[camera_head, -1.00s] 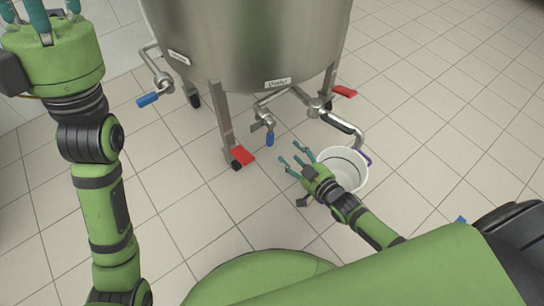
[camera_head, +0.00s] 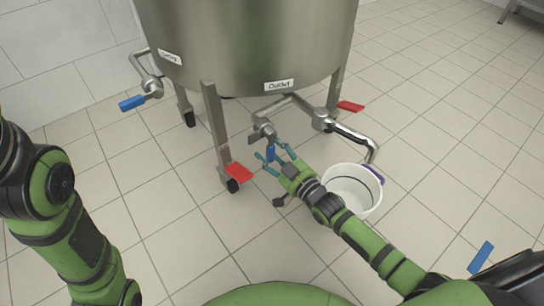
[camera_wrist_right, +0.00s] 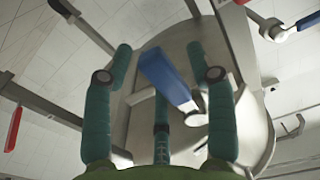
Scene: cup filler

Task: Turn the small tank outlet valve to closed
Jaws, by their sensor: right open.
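The steel tank (camera_head: 245,45) stands on wheeled legs at the top of the head view. Below its "Outlet" label (camera_head: 279,85), the outlet valve (camera_head: 263,130) has a blue handle (camera_head: 270,153) hanging down. My right gripper (camera_head: 275,158) is open at this handle, its teal fingers around it. In the right wrist view, the blue handle (camera_wrist_right: 165,76) lies between the spread fingers of the gripper (camera_wrist_right: 165,75); I cannot tell whether they touch it. My left arm shows at the left, but its gripper is out of view.
A white bucket (camera_head: 352,190) stands on the floor under a bent pipe (camera_head: 355,138), close to my right forearm. Another valve with a blue handle (camera_head: 132,103) is at the tank's left. Red caster pedals (camera_head: 238,172) stick out near the legs. The tiled floor at right is largely clear.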

